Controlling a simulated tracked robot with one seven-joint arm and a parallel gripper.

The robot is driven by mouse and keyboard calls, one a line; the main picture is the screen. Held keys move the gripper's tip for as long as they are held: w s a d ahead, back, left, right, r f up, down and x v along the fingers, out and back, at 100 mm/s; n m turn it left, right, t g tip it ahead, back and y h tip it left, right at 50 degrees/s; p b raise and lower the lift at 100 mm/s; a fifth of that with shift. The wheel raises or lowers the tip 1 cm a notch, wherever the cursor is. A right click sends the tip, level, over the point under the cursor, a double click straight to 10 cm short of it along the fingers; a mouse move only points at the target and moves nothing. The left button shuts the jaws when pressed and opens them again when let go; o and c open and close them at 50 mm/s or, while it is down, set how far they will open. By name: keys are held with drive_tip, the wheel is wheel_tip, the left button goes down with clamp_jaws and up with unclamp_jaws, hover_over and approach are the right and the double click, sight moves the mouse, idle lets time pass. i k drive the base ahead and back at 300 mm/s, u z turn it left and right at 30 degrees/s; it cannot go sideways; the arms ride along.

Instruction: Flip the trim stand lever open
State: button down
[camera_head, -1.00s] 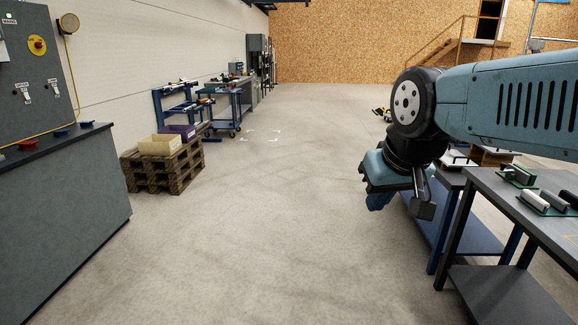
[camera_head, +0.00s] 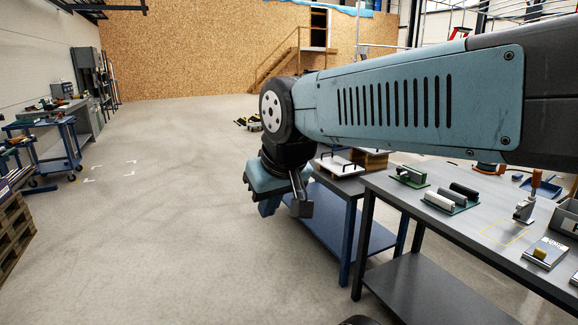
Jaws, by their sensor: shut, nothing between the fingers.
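A small metal stand (camera_head: 524,211) with an upright orange handle (camera_head: 535,182) stands on the grey workbench (camera_head: 440,228) at the right; it looks like the trim stand and its lever. It is too small to tell the lever's exact position. My gripper (camera_head: 269,207) hangs pointing down over the floor, left of the benches and well apart from the stand. It is shut and empty. My arm reaches across the upper right of the view.
Green-based fixtures (camera_head: 452,197), a yellow outlined square (camera_head: 505,233) and a labelled block with a yellow knob (camera_head: 546,252) are on the workbench. A grey bin (camera_head: 566,214) is at its right edge. A lower blue table (camera_head: 345,220) stands behind.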

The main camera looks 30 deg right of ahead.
sight(399, 169)
drive_tip(key=z, duration=0.35)
drive_tip(key=i, duration=0.9)
drive_tip(key=z, duration=1.15)
drive_tip(key=i, duration=0.65)
drive_tip(key=z, duration=0.4)
drive_tip(key=k, duration=0.85)
drive_tip(key=z, duration=0.2)
drive_tip(key=i, duration=0.85)
drive_tip(key=u, duration=0.1)
